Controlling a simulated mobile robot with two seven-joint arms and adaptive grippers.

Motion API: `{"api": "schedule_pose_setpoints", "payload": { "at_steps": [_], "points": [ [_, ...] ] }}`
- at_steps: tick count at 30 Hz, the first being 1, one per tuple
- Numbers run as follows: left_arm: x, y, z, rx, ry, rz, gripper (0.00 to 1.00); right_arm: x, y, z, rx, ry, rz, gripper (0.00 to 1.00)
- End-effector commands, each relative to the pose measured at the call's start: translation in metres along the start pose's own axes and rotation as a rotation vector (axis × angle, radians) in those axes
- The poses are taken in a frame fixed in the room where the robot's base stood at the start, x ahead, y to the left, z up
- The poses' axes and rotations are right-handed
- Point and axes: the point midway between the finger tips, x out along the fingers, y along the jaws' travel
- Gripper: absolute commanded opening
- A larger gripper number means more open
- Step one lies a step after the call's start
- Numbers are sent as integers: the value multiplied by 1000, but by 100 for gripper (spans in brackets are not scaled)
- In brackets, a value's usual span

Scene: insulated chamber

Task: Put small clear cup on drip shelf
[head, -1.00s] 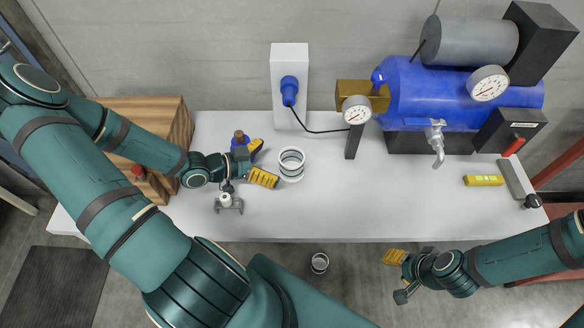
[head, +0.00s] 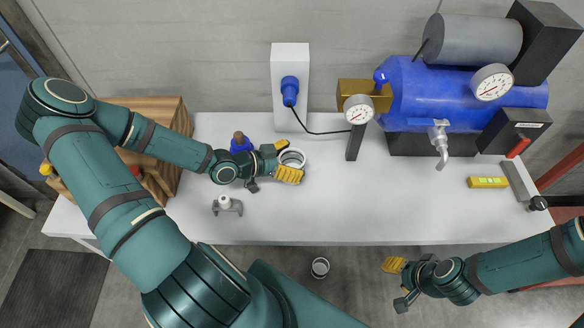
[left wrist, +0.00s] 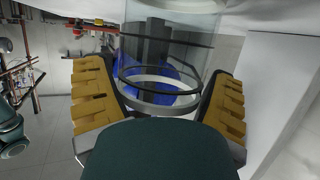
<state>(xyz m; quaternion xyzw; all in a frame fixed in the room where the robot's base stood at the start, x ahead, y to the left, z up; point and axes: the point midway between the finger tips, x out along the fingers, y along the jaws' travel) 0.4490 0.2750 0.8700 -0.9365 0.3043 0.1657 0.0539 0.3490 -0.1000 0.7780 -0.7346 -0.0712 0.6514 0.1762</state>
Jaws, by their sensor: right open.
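A clear cup with dark rings (head: 297,158) stands on the white table, partly hidden by my left gripper (head: 284,161). My left gripper's yellow fingers lie on either side of the cup. In the left wrist view the clear cup (left wrist: 165,100) sits between the two spread fingers (left wrist: 165,85), with a narrow gap seeming to show beside it. A second small clear cup (head: 320,267) shows below the table's front edge, seemingly on the floor. My right gripper (head: 396,283) is open and empty in front of the table. I cannot pick out a drip shelf for certain.
A blue tank (head: 455,88) with gauges and a metal tap (head: 440,145) stands at the back right. A blue bottle (head: 241,143) and a small grey stand (head: 227,205) are close to my left gripper. A yellow level (head: 487,182) lies right. The table's middle (head: 380,205) is clear.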

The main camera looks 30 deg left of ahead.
Motion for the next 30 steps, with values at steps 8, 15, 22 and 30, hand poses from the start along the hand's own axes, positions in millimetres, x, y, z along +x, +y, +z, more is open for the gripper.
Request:
{"api": "schedule_pose_setpoints", "payload": {
  "at_steps": [8, 15, 22, 30],
  "points": [
    [0, 0, 0, 0, 0, 0, 34, 0, 0, 0, 0, 0, 0, 47],
    [-1, 0, -2, 0, -1, 0, 28, -1, 0, 0, 0, 1, 0, 47],
    [-13, 0, -33, 5, -2, 0, 28, -10, -4, -4, 3, 8, 1, 47],
    [-29, 0, -79, 4, -2, 0, 28, -25, -9, -11, 7, 23, 2, 47]
  ]
}}
